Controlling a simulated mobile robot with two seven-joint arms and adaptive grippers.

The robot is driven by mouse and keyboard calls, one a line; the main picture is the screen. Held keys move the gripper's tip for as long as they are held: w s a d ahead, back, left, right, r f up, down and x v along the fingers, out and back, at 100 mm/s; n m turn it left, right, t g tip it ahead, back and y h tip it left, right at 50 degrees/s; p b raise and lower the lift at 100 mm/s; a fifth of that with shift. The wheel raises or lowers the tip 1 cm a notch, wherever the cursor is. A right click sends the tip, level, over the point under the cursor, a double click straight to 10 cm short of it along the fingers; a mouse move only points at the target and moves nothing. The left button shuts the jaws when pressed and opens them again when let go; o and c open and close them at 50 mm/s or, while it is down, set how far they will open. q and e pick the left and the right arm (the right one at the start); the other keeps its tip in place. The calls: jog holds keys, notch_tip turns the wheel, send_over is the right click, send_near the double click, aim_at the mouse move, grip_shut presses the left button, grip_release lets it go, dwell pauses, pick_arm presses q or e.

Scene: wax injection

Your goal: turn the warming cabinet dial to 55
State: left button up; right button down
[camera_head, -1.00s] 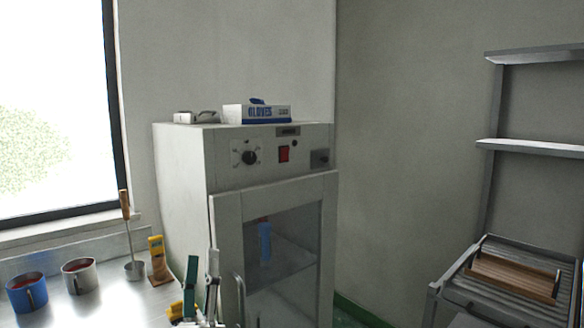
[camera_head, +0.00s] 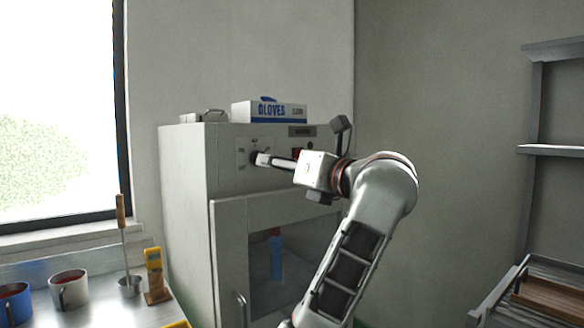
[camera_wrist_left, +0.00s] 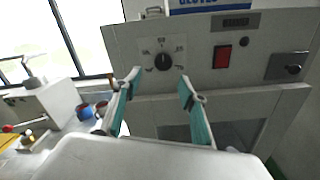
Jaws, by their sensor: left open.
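The warming cabinet (camera_head: 185,190) is a tall, pale box with a glazed door. Its black round dial (camera_wrist_left: 163,62) sits on a white scale plate on the upper front panel, with small printed marks around it; its knob mark points roughly upward, but I cannot read an exact value. My left gripper (camera_wrist_left: 158,86) is open, its two green-padded fingers apart just below and either side of the dial in the wrist view. In the head view the left gripper (camera_head: 262,160) is at the dial and hides most of it; contact cannot be told. My right gripper is not in view.
A red switch (camera_wrist_left: 222,56) is right of the dial. A glove box (camera_head: 270,111) stands on the cabinet. On the bench at left are a grey mug (camera_head: 70,289), a blue mug (camera_head: 14,303) and a ladle (camera_head: 128,284). A rack (camera_head: 545,150) stands at far right.

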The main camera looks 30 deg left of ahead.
pick_arm(q)
jog(key=x, duration=0.7)
jog(key=shift+w+a+b, duration=0.15)
jog(key=shift+w+b, duration=0.25)
jog(key=shift+b, duration=0.05)
jog(key=c, duration=1.1)
